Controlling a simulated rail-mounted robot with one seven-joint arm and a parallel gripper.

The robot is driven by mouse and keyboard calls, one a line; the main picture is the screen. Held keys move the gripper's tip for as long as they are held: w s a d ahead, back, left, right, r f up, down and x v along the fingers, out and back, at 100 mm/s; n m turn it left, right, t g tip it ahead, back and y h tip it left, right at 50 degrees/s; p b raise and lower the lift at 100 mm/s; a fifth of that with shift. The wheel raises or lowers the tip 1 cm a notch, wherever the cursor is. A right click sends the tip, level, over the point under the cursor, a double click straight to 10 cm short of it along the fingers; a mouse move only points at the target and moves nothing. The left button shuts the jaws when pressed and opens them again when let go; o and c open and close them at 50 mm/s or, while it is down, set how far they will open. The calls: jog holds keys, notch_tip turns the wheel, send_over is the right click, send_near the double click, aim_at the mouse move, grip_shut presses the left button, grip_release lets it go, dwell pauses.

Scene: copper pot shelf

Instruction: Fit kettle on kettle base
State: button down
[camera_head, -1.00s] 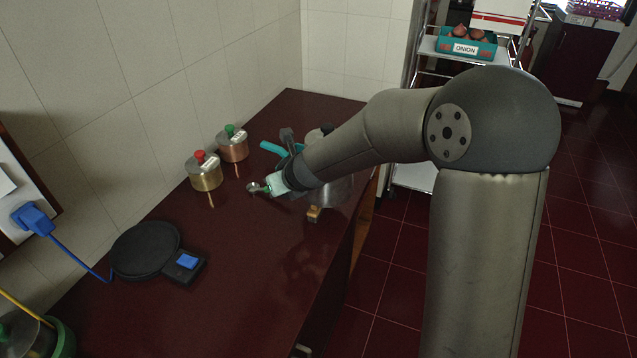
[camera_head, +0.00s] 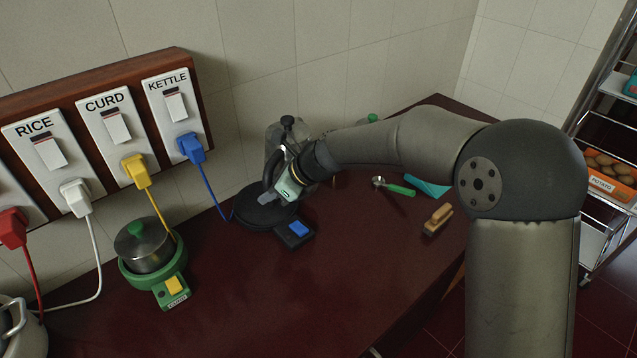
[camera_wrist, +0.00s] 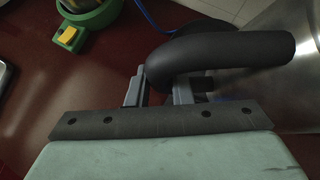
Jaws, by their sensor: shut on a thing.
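The kettle (camera_head: 276,142), a grey metal body with a black lid knob and black handle, is at the far side of the kettle base in the head view. Its lower part is hidden behind my gripper and arm. The black round kettle base (camera_head: 256,216) with a blue switch lies on the counter, just below the kettle in the picture. I cannot tell whether they touch. My gripper (camera_head: 272,190) is shut on the kettle's handle. The wrist view shows the black handle (camera_wrist: 225,50) at the fingers (camera_wrist: 160,92) and the shiny kettle body (camera_wrist: 285,70) to the right.
A green curd cooker (camera_head: 155,270) with a pot stands left of the base. A socket board (camera_head: 110,125) is on the wall, with a blue cable (camera_head: 214,185) running down to the base. A green-handled ladle (camera_head: 395,188) and a brush (camera_head: 437,219) lie right. The front counter is clear.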

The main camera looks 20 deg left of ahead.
jog(key=s+a+n+g, duration=0.1)
jog(key=s, duration=0.1)
jog(key=s+a+n, duration=0.1)
jog(key=s+a, duration=0.1)
jog(key=shift+s+a+r+n+g+h, duration=0.1)
jog(key=shift+s+a+n+g+h, duration=0.1)
jog(key=shift+a+n+g+h, duration=0.15)
jog(key=shift+d, duration=0.25)
notch_tip(320, 180, down, 4)
jog(key=shift+f+b, duration=0.1)
jog(key=shift+b, duration=1.05)
jog(key=shift+p, duration=0.7)
dwell(0.9)
jog(key=shift+f, duration=0.95)
dwell(2.5)
jog(key=c, duration=1.2)
grip_release()
